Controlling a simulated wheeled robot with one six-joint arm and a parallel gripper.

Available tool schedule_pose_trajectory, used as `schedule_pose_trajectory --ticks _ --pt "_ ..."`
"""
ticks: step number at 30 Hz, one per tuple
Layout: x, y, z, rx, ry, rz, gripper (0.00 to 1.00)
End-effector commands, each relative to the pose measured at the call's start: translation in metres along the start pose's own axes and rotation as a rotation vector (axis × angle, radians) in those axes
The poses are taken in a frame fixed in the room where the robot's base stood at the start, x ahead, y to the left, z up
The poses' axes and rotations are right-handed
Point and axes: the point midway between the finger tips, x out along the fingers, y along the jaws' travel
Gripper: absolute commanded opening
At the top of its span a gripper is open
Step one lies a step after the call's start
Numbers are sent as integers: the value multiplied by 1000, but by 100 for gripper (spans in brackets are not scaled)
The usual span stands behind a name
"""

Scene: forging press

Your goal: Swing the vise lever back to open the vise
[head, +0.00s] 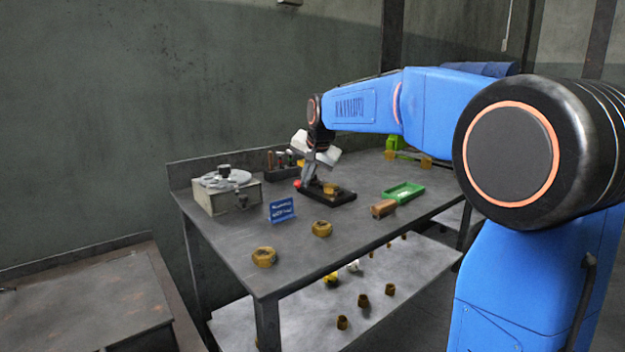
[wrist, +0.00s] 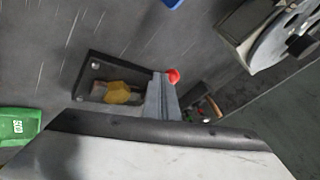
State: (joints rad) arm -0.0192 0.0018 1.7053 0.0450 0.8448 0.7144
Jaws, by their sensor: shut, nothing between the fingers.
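The vise (head: 343,197) is a dark block on the bench top with a brass fitting (head: 331,189) in it. In the wrist view the vise (wrist: 97,67) lies left of centre, with the brass fitting (wrist: 117,92) beside my fingers. The lever's red knob (head: 297,184) shows at the vise's left end. In the wrist view the red knob (wrist: 173,76) is just right of my fingertips; contact cannot be told. My gripper (head: 308,183) points down at this end of the vise. It also shows in the wrist view (wrist: 160,77), shut and empty. The lever's shaft is mostly hidden.
A grey box with a round disc (head: 225,190) stands at the bench's left end. A blue sign (head: 281,210), two brass fittings (head: 321,228) and (head: 263,257), a brown piece (head: 383,208) and a green tray (head: 404,193) lie around. A dark rack (head: 283,163) stands behind.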

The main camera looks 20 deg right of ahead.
Motion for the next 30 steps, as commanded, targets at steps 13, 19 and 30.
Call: schedule_pose_trajectory --ticks 13,19,30 --pt "15 -34 5 268 129 128 0" --pt "24 -48 2 402 194 192 0" --pt "41 -74 -10 664 318 313 0"
